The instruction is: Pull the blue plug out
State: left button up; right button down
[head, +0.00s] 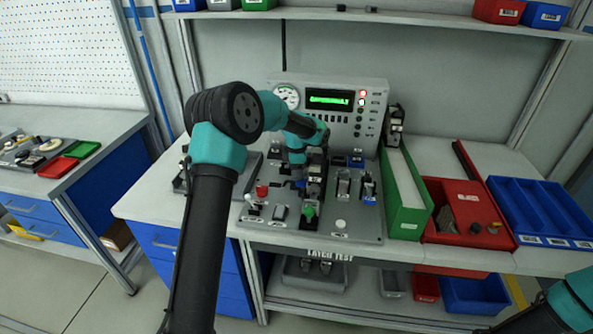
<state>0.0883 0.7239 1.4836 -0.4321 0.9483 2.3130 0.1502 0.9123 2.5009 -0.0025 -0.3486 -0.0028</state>
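The control panel board (340,222) lies on the bench, with several switches, knobs and plugs on it. A small blue part (370,199) sits at the right side of the board, and another dark blue part (355,160) sits at its back. I cannot tell for sure which of these is the blue plug. My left gripper (314,190) points down over the middle of the board, just behind a green knob (309,211). Its fingers are small and dark, so whether they are open or hold something is unclear. My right gripper is out of view.
A grey console (330,100) with a gauge and green display stands behind the board. To the right are a green bin (411,217), a red bin (450,236) with parts, and a blue tray (540,208). A red knob (262,191) stands left of the gripper.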

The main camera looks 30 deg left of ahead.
pick_arm(q)
grip_shut()
jog(key=shift+s+a, duration=0.25)
jog(key=shift+a, duration=0.45)
jog(key=shift+s+a, duration=0.2)
jog(key=shift+a, duration=0.5)
jog(key=shift+o, duration=1)
grip_release()
jog(key=shift+a, duration=0.1)
notch_tip(320, 180, up, 18)
jog(key=shift+f, duration=0.25)
